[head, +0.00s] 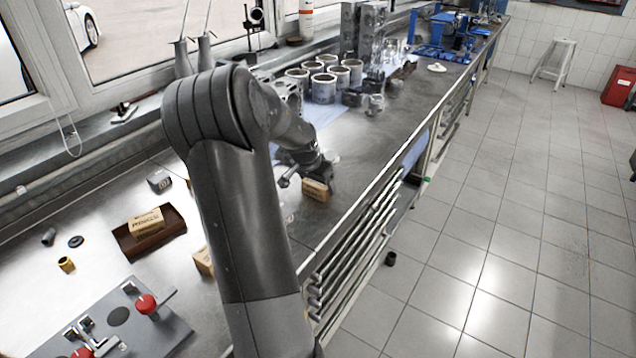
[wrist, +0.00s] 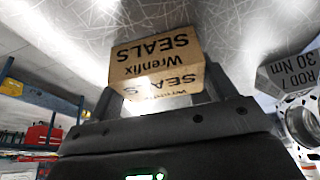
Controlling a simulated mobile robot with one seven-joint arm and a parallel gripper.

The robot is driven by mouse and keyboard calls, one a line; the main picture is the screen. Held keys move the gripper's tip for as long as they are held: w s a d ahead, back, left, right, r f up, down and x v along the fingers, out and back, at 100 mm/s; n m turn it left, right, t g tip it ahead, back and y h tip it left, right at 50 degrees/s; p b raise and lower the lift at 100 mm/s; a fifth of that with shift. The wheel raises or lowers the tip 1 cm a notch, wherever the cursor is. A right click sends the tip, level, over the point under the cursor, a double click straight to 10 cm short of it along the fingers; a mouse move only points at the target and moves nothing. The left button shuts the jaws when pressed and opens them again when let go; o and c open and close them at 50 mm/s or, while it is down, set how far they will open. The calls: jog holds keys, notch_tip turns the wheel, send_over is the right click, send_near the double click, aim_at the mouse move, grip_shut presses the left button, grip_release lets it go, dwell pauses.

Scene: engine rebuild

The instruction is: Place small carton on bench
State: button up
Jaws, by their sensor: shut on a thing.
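The small carton (head: 316,189) is brown cardboard, and its "Wrenfix SEALS" print shows in the wrist view (wrist: 155,58). My gripper (head: 318,178) is shut on it, with a finger at each side of the carton in the wrist view (wrist: 162,88). The carton is over the bench (head: 350,150), close to its front edge. I cannot tell whether its underside touches the bench top. The metal surface (wrist: 250,25) shows right behind it in the wrist view.
Another carton (head: 148,222) sits in a brown tray (head: 172,236) at the left. A third carton (head: 204,260) is partly hidden by my arm. Several cylinder liners (head: 322,88) stand farther back. A plate with red knobs (head: 170,325) lies at the lower left. Bench right of the gripper is clear.

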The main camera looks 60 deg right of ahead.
jog(key=shift+f, duration=0.1)
jog(key=o, duration=1)
jog(key=v, duration=1.2)
jog(key=shift+r, duration=0.25)
